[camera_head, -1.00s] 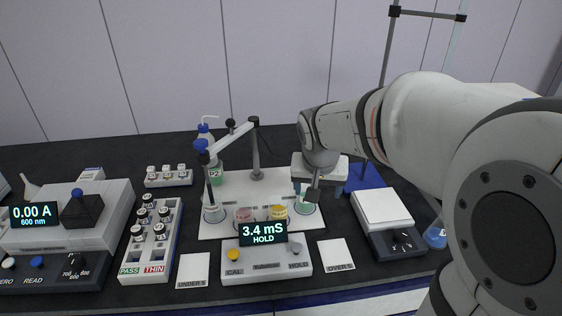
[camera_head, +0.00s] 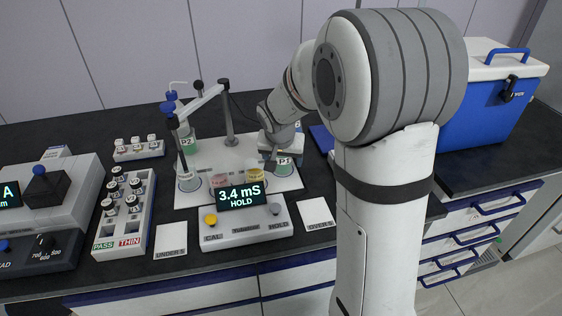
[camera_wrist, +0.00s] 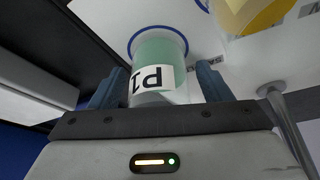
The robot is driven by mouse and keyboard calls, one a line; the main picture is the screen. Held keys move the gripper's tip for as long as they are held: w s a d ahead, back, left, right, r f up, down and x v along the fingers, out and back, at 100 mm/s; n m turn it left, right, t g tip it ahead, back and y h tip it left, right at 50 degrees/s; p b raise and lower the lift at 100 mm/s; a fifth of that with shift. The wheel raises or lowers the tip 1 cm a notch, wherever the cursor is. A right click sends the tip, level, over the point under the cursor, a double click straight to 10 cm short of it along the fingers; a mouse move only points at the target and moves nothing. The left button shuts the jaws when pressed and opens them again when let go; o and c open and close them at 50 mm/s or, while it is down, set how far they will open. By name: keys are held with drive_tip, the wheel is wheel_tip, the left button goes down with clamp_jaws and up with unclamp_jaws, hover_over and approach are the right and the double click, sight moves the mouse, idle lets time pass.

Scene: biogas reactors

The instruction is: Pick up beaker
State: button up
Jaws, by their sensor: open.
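A clear beaker with green liquid (camera_head: 284,170) stands at the right end of the white board. In the wrist view the beaker (camera_wrist: 160,50) carries a P1 label, upside down in the picture, and sits on a blue ring. My gripper (camera_wrist: 158,88) is open, with one blue finger on each side of the beaker. Whether the fingers touch the glass cannot be told. In the head view my gripper (camera_head: 272,158) is low at the beaker and partly covers it.
A yellow beaker (camera_wrist: 250,15) is close beside it. A probe stand (camera_head: 228,120) rises behind. The meter (camera_head: 240,222) reads 3.4 mS HOLD in front. A vial rack (camera_head: 125,215) is left; a blue cooler (camera_head: 485,110) is right.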

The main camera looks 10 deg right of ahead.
drive_tip(key=shift+r, duration=0.1)
drive_tip(key=c, duration=1.2)
